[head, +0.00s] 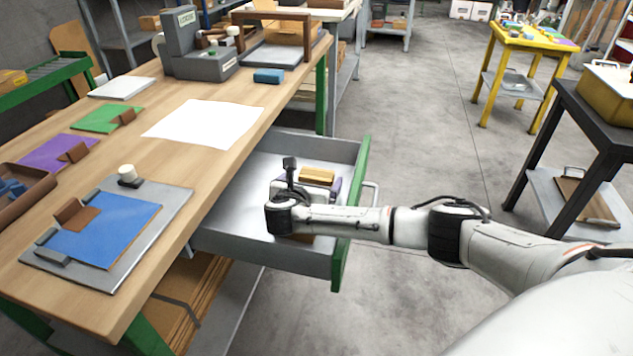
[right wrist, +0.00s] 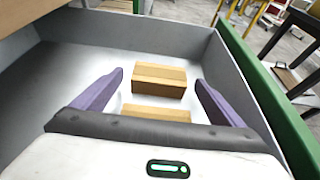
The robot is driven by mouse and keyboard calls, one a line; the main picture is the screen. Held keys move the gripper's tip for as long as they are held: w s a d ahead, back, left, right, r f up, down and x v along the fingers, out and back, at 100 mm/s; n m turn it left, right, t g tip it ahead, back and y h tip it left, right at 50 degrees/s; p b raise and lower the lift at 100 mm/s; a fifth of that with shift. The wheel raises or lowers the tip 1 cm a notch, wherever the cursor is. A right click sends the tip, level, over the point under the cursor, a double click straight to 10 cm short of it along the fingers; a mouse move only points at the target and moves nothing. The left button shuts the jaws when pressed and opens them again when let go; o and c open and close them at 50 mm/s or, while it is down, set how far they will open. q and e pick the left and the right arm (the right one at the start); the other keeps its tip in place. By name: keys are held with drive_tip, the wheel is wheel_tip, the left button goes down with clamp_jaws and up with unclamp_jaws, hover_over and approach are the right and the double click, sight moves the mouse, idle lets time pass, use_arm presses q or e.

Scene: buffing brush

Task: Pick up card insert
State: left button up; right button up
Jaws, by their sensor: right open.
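Two small tan, card-coloured blocks lie in the open grey drawer (head: 237,226); I take these for the card inserts. In the right wrist view the farther block (right wrist: 160,80) lies between and just past my fingertips, with floor showing on both sides. The nearer block (right wrist: 156,112) is partly hidden by my gripper's dark front edge. In the head view one block (head: 317,175) shows beyond my wrist. My right gripper (right wrist: 159,85) is open, its purple fingers apart and touching neither block, and it is inside the drawer. My left gripper is out of view.
The wooden bench (head: 125,180) on the left carries a white sheet (head: 203,124), coloured sheets with brown pieces, and a blue sheet (head: 105,232) on a grey plate. A blue block (head: 268,76) sits near a grey machine.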

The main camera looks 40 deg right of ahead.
drive_tip(key=shift+x, duration=1.1)
drive_tip(key=shift+a, duration=0.1)
drive_tip(key=c, duration=1.1)
drive_tip(key=shift+c, duration=0.2)
